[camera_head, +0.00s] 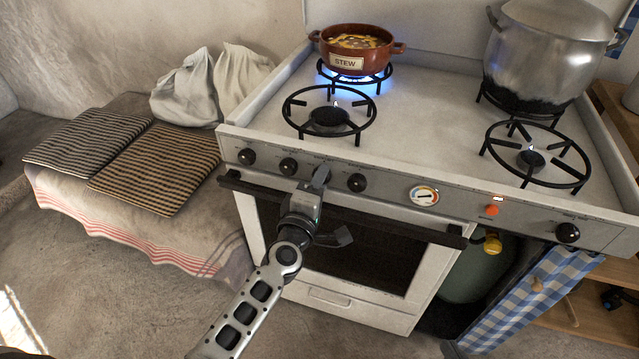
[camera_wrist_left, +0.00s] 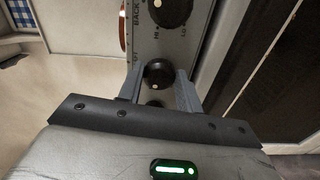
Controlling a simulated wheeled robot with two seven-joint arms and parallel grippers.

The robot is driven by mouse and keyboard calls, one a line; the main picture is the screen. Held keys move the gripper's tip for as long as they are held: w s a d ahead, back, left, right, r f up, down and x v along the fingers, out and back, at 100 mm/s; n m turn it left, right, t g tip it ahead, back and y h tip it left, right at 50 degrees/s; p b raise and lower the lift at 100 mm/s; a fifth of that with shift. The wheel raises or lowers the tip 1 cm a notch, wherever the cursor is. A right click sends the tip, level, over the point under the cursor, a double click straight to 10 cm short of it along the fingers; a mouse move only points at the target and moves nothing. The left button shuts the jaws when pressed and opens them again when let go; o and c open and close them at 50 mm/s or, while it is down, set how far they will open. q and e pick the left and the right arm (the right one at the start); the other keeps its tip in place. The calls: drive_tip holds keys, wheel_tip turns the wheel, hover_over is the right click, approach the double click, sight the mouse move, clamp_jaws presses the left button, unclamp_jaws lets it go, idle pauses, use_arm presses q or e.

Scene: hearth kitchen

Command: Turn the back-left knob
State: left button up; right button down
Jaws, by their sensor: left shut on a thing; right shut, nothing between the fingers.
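The stove's knobs sit in a row on its front panel (camera_head: 400,190). At the left end are two black knobs, the outer one (camera_head: 246,157) and its neighbour (camera_head: 288,166); another black knob (camera_head: 357,183) is just right of my left gripper (camera_head: 320,177). My left gripper is at the panel, its fingers shut on a black knob (camera_wrist_left: 158,75) that shows between them in the left wrist view. A further knob (camera_wrist_left: 170,10) with "BACK" printed beside it is above in that view. The held knob's full label is hidden.
A stew pot (camera_head: 352,50) stands over a lit blue flame at back left. The front-left burner (camera_head: 330,117) is bare and unlit. A large metal pot (camera_head: 545,55) is at back right. The oven handle bar (camera_head: 345,210) runs just below the knobs.

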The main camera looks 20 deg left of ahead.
use_arm(q)
drive_tip(key=shift+f, duration=0.1)
idle(0.3)
drive_tip(key=o, duration=1)
drive_tip(key=shift+s, duration=0.1)
drive_tip(key=s, duration=1.5)
drive_tip(key=shift+s+a+b, duration=0.25)
drive_tip(key=shift+s+b, duration=0.1)
drive_tip(key=shift+s, duration=0.05)
drive_tip(key=s+d+f+m+g+h+p, duration=0.1)
drive_tip(key=s+f+m+g, duration=0.2)
drive_tip(key=m, duration=0.6)
drive_tip(key=s+d+f+m+g+h, duration=0.1)
drive_tip(key=s+m+g, duration=0.3)
drive_tip(key=m, duration=0.5)
drive_tip(key=shift+s+f+m+h+p, duration=0.4)
drive_tip(key=shift+s+f, duration=0.1)
drive_tip(key=shift+f, duration=0.4)
